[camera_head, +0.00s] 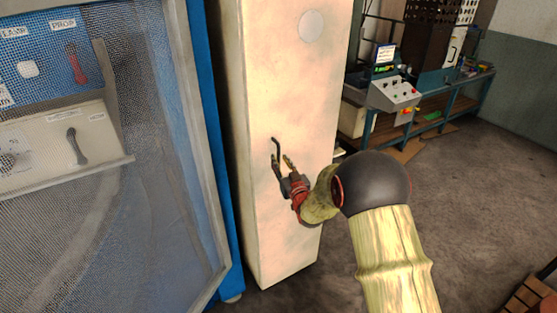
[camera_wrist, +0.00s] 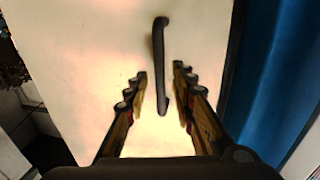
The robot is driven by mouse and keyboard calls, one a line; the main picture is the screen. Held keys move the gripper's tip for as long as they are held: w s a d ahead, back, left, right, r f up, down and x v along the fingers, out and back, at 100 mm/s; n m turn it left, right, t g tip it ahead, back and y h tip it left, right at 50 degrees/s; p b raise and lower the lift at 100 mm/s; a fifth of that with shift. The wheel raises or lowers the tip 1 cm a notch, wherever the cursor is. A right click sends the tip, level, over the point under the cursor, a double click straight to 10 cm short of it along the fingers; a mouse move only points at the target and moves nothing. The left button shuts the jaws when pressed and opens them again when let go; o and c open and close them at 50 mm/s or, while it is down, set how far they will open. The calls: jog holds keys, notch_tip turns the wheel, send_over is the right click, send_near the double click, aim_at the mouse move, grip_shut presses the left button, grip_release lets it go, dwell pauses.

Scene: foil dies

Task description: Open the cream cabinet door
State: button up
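The cream cabinet door (camera_head: 285,85) stands upright and looks shut, with a round pale disc near its top. Its dark handle (camera_head: 275,150) is a bar on the door's face; it also shows in the wrist view (camera_wrist: 160,60). My gripper (camera_head: 281,161) is at the handle. In the wrist view my gripper (camera_wrist: 161,85) is open, with one finger on each side of the handle's lower part. A gap shows on both sides of the bar, so the fingers do not appear to press on it. How deep the handle sits between them is hard to tell.
A blue machine with a mesh-covered front (camera_head: 110,200) stands close on the left of the cabinet. A workbench with a control box (camera_head: 393,94) is at the back right. The grey floor (camera_head: 480,190) right of my arm is mostly clear. A reddish-brown slatted object (camera_head: 530,297) lies at the lower right.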

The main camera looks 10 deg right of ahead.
jog(key=shift+w+a, duration=0.15)
jog(key=shift+w, duration=1)
jog(key=shift+c, duration=1.1)
jog(key=c, duration=0.4)
grip_shut()
